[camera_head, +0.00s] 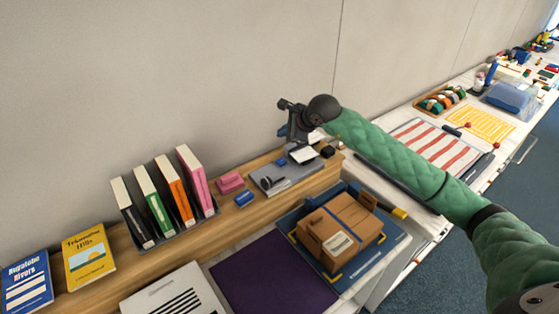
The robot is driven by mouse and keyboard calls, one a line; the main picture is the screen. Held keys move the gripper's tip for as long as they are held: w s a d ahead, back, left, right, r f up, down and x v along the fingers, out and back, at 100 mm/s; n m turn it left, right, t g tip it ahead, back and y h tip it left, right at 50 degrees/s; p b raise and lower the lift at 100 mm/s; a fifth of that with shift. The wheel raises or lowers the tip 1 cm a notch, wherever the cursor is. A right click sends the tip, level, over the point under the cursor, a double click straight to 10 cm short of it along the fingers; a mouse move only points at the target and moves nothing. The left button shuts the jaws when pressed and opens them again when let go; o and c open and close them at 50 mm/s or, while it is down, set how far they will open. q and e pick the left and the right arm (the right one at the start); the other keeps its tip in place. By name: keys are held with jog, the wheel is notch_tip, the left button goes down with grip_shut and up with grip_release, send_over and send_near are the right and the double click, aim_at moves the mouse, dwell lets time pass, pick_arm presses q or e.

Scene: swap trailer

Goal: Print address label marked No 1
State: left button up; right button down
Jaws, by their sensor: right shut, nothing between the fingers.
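My right gripper (293,132) is dark and hangs at the end of my green-sleeved arm, above the far part of the wooden shelf. It is shut and empty. Below it, a grey device or board (290,184) with small dark and blue parts lies on the shelf. A white label-like piece (302,155) shows at its back edge; whether the gripper touches it cannot be told. No "No 1" marking is readable. A brown parcel (352,216) with a white label (341,243) lies on a blue mat (390,246). My left gripper is out of view.
Several upright books (162,202), a pink block (230,183) and a blue block (244,199) stand along the shelf. A purple mat (268,274) lies in front. A striped red-and-white sheet (436,146) is farther right, beyond my arm. The wall is close behind the shelf.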

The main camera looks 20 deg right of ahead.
send_over(284, 162)
notch_tip(284, 162, down, 6)
jog(key=shift+a+f+p, duration=0.1)
jog(key=shift+p, duration=0.2)
notch_tip(284, 162, down, 2)
jog(key=shift+f+b, duration=0.1)
jog(key=shift+b, duration=1.1)
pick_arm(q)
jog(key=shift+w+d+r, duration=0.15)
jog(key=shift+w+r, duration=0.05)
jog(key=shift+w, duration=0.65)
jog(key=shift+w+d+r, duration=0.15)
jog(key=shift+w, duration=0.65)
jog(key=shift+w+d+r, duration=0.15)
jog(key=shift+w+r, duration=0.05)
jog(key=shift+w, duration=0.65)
pick_arm(e)
jog(key=shift+f, duration=0.15)
pick_arm(q)
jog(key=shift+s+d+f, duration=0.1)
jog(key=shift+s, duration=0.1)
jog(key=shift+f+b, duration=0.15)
jog(key=shift+b, duration=0.25)
pick_arm(e)
jog(key=shift+f, duration=0.1)
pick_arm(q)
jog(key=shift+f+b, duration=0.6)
pick_arm(e)
jog(key=shift+f, duration=0.35)
